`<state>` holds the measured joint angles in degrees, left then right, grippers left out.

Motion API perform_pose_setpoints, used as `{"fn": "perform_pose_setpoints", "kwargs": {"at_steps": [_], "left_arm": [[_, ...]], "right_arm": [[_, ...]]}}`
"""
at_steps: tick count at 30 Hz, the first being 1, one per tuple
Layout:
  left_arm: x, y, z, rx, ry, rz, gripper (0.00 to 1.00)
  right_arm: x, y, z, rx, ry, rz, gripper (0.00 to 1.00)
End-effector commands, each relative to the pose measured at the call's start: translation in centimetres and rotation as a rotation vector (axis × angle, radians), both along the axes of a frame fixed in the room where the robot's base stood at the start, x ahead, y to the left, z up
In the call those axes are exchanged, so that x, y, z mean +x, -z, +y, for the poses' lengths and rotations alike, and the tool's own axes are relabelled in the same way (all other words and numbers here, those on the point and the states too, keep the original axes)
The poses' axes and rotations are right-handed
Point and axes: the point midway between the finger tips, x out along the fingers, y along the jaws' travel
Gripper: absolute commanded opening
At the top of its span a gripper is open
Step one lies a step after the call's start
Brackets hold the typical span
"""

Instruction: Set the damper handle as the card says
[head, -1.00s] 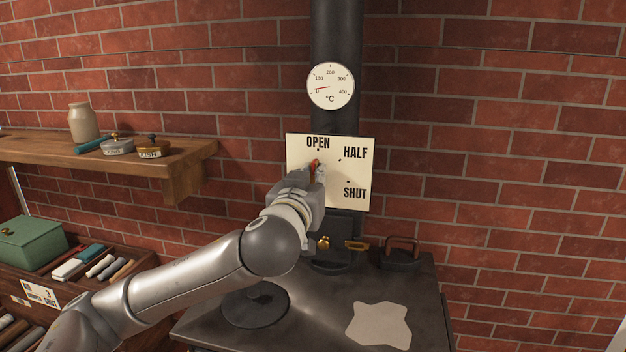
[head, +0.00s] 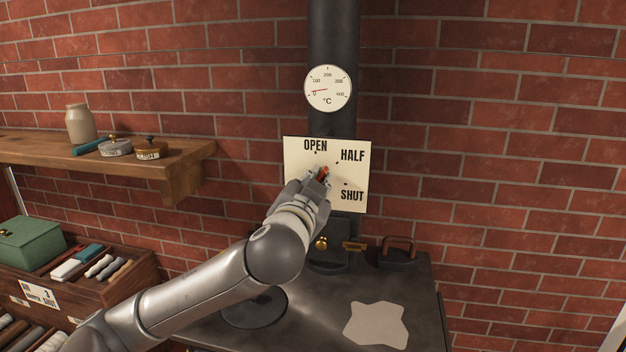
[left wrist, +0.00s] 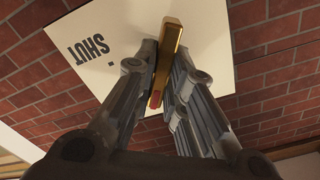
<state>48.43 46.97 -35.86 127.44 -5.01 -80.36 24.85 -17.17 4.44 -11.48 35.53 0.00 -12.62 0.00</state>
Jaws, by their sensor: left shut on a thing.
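The cream damper plate (head: 296,160) on the stovepipe is marked OPEN at top, HALF at upper right and SHUT at lower right. My left gripper (head: 321,177) is at the plate, shut on the damper handle, whose red part (head: 324,171) shows between the fingers. In the left wrist view the handle (left wrist: 168,50) is a brass bar with a red part, between the fingertips (left wrist: 158,75). It has turned off OPEN toward the HALF side; its exact angle is partly hidden. A small card (head: 40,295) at lower left seems to read "DAMPER SHUT". My right gripper is out of view.
A round dial (head: 328,88) is on the pipe above the plate. The stove top (head: 300,325) below has a pale patch (head: 376,323) and a dark iron (head: 397,254) with a handle. A wooden shelf (head: 190,158) with a jar (head: 80,124) juts out at left.

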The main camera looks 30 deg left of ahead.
Motion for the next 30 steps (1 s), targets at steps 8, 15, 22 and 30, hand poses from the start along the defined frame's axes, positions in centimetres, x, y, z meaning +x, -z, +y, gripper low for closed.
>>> {"fn": "perform_pose_setpoints", "kwargs": {"at_steps": [8,15,22,30], "left_arm": [[0.1,0.1,-0.4,0.253,0.001,0.069,0.0],[0.2,0.4,-0.6,0.475,0.001,0.125,0.0],[0.2,0.8,-0.7,0.677,0.002,0.178,0.0],[0.2,1.1,-0.8,0.859,0.002,0.225,0.0]], "right_arm": [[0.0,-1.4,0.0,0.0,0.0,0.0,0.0],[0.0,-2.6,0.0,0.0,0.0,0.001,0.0],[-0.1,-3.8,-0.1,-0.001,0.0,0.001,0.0],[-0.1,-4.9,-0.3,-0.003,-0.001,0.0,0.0]]}}
